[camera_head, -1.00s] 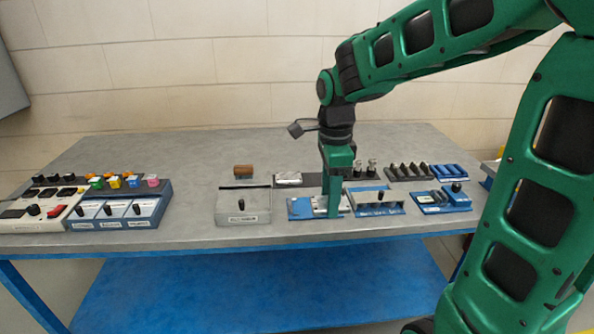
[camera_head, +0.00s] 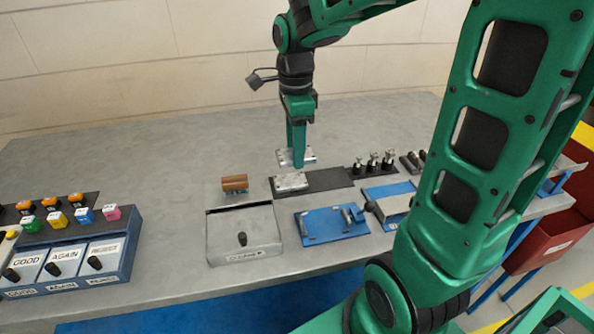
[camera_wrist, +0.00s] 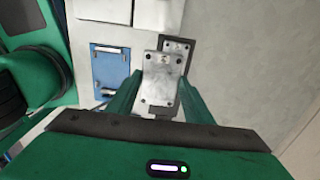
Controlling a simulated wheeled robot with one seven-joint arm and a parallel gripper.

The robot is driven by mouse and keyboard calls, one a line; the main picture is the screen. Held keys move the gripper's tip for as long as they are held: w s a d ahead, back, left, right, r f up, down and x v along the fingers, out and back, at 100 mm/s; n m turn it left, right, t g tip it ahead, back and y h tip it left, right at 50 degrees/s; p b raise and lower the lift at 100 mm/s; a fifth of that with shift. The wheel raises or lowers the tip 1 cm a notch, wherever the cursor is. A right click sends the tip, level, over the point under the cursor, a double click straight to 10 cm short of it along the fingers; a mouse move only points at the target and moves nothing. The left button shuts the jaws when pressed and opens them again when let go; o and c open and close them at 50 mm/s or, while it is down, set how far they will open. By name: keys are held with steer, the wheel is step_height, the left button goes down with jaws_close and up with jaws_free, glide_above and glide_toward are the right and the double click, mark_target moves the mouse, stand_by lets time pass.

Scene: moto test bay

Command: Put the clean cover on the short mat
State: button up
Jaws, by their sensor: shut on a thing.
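My gripper (camera_head: 298,160) is shut on a flat silvery metal cover (camera_head: 284,157), holding it over the bench near a dark mat (camera_head: 327,180). In the wrist view the held cover (camera_wrist: 161,82) has several small holes and sits between the fingers (camera_wrist: 158,92). A second silvery cover (camera_head: 291,183) lies on the left end of the dark mat; it also shows beyond the held one in the wrist view (camera_wrist: 178,47). The held cover appears raised, partly overlapping the mat in the wrist view. I cannot tell its exact height.
A blue fixture plate (camera_head: 325,224) lies in front of the mat, beside a grey box (camera_head: 243,232). A brown block (camera_head: 234,183) stands left of the mat. Several bolts (camera_head: 375,161) stand at right. The bench behind is clear.

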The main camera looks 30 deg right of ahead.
steer(key=shift+w, duration=0.3)
steer(key=shift+w+d+f, duration=0.1)
steer(key=shift+d+f, duration=0.1)
steer(key=shift+d, duration=0.15)
glide_above(331, 178)
step_height(331, 178, down, 7)
steer(key=shift+r, duration=0.15)
steer(key=shift+f, duration=1.95)
steer(key=o, duration=1.1)
steer(key=shift+f, duration=0.1)
steer(key=shift+o, duration=0.2)
step_height(331, 178, up, 12)
